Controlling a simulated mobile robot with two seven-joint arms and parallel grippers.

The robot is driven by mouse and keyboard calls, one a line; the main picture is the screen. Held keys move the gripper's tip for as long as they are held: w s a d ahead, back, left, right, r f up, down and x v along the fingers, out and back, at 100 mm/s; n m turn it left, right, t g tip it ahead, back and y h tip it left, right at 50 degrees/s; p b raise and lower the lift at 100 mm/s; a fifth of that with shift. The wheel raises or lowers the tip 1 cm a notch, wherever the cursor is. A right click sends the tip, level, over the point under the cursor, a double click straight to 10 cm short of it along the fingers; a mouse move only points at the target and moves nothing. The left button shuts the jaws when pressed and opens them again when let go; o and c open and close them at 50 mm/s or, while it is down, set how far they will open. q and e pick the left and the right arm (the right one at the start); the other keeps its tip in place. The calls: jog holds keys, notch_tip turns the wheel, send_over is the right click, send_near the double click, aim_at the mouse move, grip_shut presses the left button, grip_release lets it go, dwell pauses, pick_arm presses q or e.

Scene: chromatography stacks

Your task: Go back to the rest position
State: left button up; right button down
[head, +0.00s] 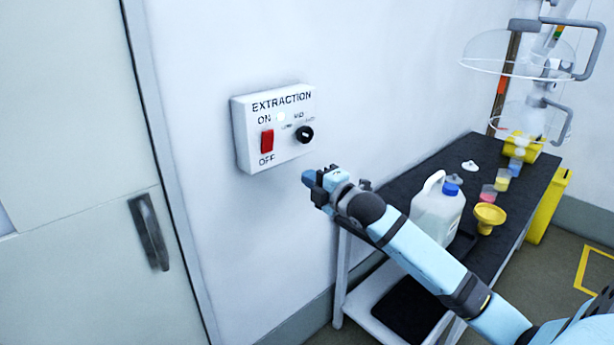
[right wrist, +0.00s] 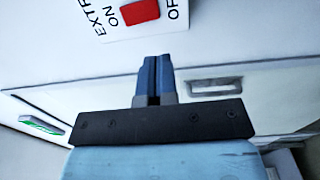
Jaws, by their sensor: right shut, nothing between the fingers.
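My right gripper (head: 309,178) is raised in front of the white wall, just below and right of the extraction switch box (head: 243,138). It is shut and empty; its blue fingers are pressed together in the right wrist view (right wrist: 157,62). The fingertips look apart from the box. The box carries a red rocker switch (head: 267,141) between ON and OFF and a black knob (head: 304,134). The red switch also shows at the top of the right wrist view (right wrist: 140,11). My left gripper is not in view.
A door with a dark handle (head: 149,232) is at left.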

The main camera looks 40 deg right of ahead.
dwell(0.4)
jog(key=s+a+f+m+g+p, duration=0.1)
jog(key=s+a+f+m+p, duration=0.2)
jog(key=f, duration=0.4)
jog(key=s+a+f+m+g+p, duration=0.1)
jog(key=s+a+f+m+g, duration=0.1)
jog(key=s+a+f, duration=0.35)
jog(key=s+a+f+m+g+p, duration=0.1)
jog(key=s+a+f+m+p, duration=0.2)
jog(key=f, duration=0.4)
jog(key=s+a+f+m+g+p, duration=0.1)
jog(key=s+a+f+m, duration=0.3)
jog(key=s+a, duration=0.2)
jog(key=s+a+f+m+g+y+p, duration=0.1)
jog(key=s+a+f+m, duration=0.3)
jog(key=s, duration=0.7)
jog(key=a+g, duration=0.1)
jog(key=a, duration=0.1)
jog(key=shift+s+a+f+y, duration=0.2)
jog(key=shift+a+f+y, duration=0.1)
jog(key=shift+f, duration=0.1)
